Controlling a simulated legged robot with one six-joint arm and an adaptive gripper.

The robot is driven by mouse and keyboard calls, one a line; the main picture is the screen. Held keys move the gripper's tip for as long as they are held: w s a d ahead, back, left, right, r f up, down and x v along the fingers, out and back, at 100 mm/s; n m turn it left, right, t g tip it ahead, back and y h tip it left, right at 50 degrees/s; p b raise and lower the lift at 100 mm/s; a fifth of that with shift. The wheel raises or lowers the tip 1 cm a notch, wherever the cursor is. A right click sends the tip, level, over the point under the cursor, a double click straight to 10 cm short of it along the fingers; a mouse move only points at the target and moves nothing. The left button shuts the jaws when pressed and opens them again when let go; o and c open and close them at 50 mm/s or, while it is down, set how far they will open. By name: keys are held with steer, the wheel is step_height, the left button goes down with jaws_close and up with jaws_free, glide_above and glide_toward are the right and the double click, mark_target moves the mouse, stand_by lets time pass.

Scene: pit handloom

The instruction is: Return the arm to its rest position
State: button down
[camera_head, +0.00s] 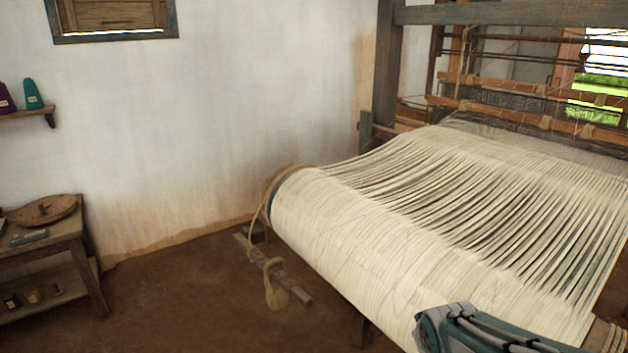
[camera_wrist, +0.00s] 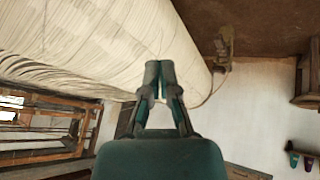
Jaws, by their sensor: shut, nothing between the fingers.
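My gripper (camera_wrist: 159,75) shows in the wrist view with its two fingers together and nothing between them. In that view it lies in front of the cream warp roll (camera_wrist: 100,40) of the loom; I cannot tell how far apart they are. In the head view, part of my arm (camera_head: 480,330) shows at the bottom right, in front of the warp roll (camera_head: 370,240). The gripper's fingertips cannot be made out in the head view.
The loom's wooden frame (camera_head: 388,60) stands at the back right. A wooden piece with rope (camera_head: 275,275) lies by the roll. Brown floor (camera_head: 170,300) is clear between.

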steer(key=s+a+r+m, duration=0.1)
steer(key=s+a+r, duration=0.1)
steer(key=s+r, duration=0.2)
steer(key=s+a+r+m+g+y, duration=0.1)
steer(key=s+r, duration=0.3)
steer(key=s, duration=0.7)
steer(key=shift+a+m, duration=0.3)
steer(key=shift+a, duration=0.6)
